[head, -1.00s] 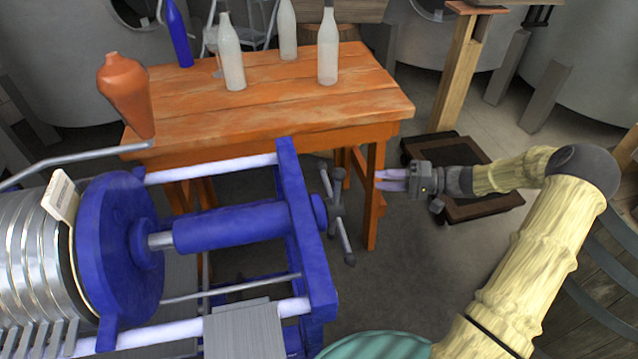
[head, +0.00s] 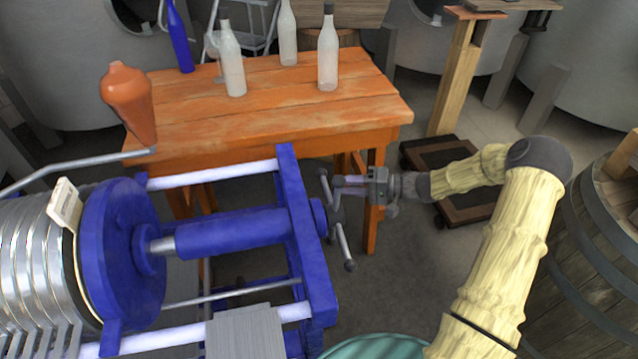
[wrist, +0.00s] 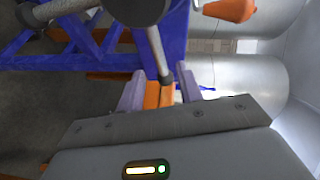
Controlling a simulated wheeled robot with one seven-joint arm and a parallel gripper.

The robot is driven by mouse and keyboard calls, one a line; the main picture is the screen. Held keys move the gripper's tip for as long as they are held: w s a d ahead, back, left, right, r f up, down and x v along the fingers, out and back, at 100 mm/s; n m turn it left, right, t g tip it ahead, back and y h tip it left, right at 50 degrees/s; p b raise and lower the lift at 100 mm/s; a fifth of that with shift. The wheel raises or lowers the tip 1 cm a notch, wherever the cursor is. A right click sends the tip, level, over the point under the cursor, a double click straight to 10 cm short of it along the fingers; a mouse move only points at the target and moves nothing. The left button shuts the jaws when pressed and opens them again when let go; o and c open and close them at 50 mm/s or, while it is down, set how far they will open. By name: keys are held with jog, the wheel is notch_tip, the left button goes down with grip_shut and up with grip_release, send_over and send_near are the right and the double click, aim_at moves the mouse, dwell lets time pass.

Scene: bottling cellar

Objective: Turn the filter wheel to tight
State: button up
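The filter wheel (head: 342,241) is a grey hub with thin bar spokes and dark tips, at the right end of the blue filter press (head: 306,240). In the wrist view its spokes spread from the dark hub at the top, and one spoke (wrist: 157,52) points down between my fingers. My gripper (head: 340,187) is at the wheel's upper spokes in the head view. In the wrist view my gripper (wrist: 160,88) has its two pale fingers apart, one on each side of that spoke's dark tip. I cannot see either finger touching it.
An orange wooden table (head: 270,100) with several bottles stands behind the press. An orange-handled lever (head: 128,100) rises at the left. A dark wheeled dolly (head: 455,214) lies on the floor behind my arm, and a barrel (head: 600,260) stands at the right.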

jog(key=p+x, duration=0.1)
jog(key=x, duration=0.6)
jog(key=shift+a, duration=0.25)
grip_shut()
